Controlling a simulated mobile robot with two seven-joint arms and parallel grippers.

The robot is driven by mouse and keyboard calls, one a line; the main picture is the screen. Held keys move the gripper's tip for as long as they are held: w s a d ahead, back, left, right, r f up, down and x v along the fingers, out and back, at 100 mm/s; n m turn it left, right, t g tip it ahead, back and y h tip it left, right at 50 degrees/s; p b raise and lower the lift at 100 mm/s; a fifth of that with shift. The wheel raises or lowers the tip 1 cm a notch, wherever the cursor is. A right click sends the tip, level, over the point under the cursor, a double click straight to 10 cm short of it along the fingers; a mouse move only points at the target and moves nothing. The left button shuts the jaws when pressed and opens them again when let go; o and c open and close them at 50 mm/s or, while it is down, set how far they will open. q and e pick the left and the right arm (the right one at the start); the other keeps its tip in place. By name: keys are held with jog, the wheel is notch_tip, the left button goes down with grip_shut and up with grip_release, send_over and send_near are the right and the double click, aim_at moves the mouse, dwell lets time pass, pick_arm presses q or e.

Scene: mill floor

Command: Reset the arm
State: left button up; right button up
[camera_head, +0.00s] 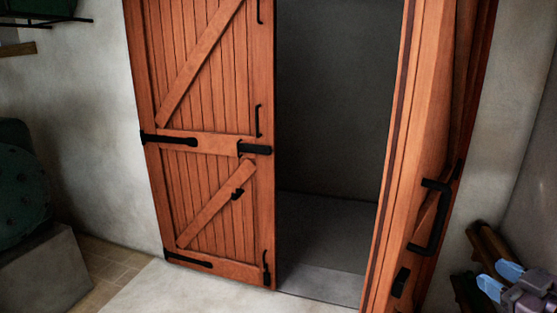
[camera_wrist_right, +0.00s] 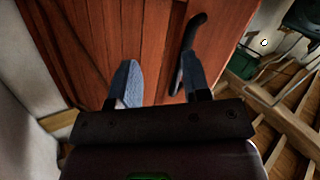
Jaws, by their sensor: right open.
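My right gripper (camera_head: 501,279) shows at the lower right of the head view, its two blue fingers apart. In the head view the right door leaf (camera_head: 430,130) stands swung open with a black handle (camera_head: 431,216). My left gripper is not in view.
The left door leaf (camera_head: 205,130) stands beside the open doorway (camera_head: 335,120), which shows a bare grey floor. A dark green rounded thing (camera_head: 22,175) sits on a grey block (camera_head: 45,270) at left. Wooden beams (camera_wrist_right: 265,115) and a green container (camera_wrist_right: 243,66) are at right in the wrist view.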

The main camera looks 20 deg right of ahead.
jog(key=s+a+f+g+h, duration=0.1)
jog(key=s+a+f+g, duration=0.15)
jog(key=f, duration=0.95)
jog(key=s+a+f+g+h, duration=0.1)
jog(key=s+a+f+g, duration=0.15)
jog(key=f, duration=0.85)
jog(key=w+a+f+y, duration=0.1)
jog(key=w+a+f, duration=0.1)
jog(key=a, duration=0.5)
jog(key=w+a+f+m+y+b, duration=0.1)
jog(key=w+a+f, duration=0.1)
jog(key=a+f, duration=0.2)
jog(key=w+a+f+y, duration=0.1)
jog(key=w+a+f, duration=0.2)
jog(key=a, duration=0.7)
jog(key=shift+a+f+m+b, duration=0.2)
jog(key=shift+f+m+b, duration=0.1)
jog(key=shift+b, duration=0.1)
jog(key=shift+s, duration=0.1)
